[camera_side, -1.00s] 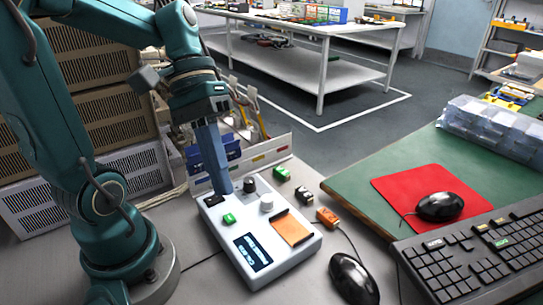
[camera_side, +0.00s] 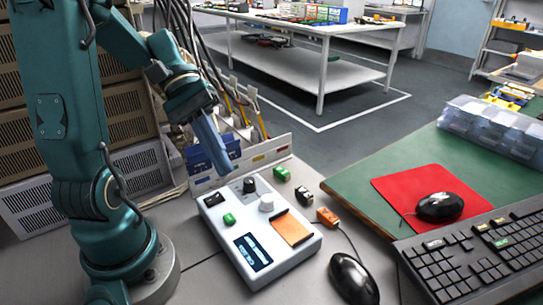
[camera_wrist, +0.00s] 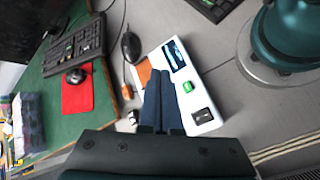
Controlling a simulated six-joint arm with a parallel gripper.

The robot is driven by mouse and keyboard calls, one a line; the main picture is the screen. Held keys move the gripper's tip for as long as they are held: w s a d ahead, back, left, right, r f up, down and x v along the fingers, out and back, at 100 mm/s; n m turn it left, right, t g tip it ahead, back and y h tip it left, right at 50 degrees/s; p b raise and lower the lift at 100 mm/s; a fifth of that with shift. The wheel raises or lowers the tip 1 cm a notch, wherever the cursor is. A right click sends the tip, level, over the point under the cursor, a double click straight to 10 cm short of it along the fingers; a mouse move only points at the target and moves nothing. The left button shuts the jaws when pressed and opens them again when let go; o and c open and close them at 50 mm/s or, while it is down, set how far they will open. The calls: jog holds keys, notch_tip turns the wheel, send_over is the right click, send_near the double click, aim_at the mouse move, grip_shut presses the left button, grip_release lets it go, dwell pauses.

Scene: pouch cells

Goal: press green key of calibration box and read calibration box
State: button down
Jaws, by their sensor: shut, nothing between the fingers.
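The white calibration box (camera_side: 220,240) lies on the grey bench, and it also shows in the wrist view (camera_wrist: 203,75). Its green key (camera_side: 229,219) is near the left edge and shows in the wrist view (camera_wrist: 187,87). The dark display (camera_side: 252,252) has pale blue markings too small to read; it shows in the wrist view (camera_wrist: 176,55). A black key, two knobs and an orange panel (camera_side: 292,229) are also on the box. My gripper (camera_side: 227,171) is shut and empty, with its blue-grey fingers above and behind the box's far edge, clear of the green key.
A small green block (camera_side: 281,174), a black block (camera_side: 304,196) and an orange connector (camera_side: 327,217) lie right of the box. A black mouse (camera_side: 352,279) is at the front right. A low white rack (camera_side: 266,152) stands behind the box.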

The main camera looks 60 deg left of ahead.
aim_at(227, 216)
jog(key=shift+f, duration=4.15)
jog(key=shift+f, duration=0.15)
jog(key=shift+f, duration=0.25)
jog(key=shift+f, duration=0.4)
jog(key=shift+r, duration=0.85)
jog(key=shift+r, duration=2.5)
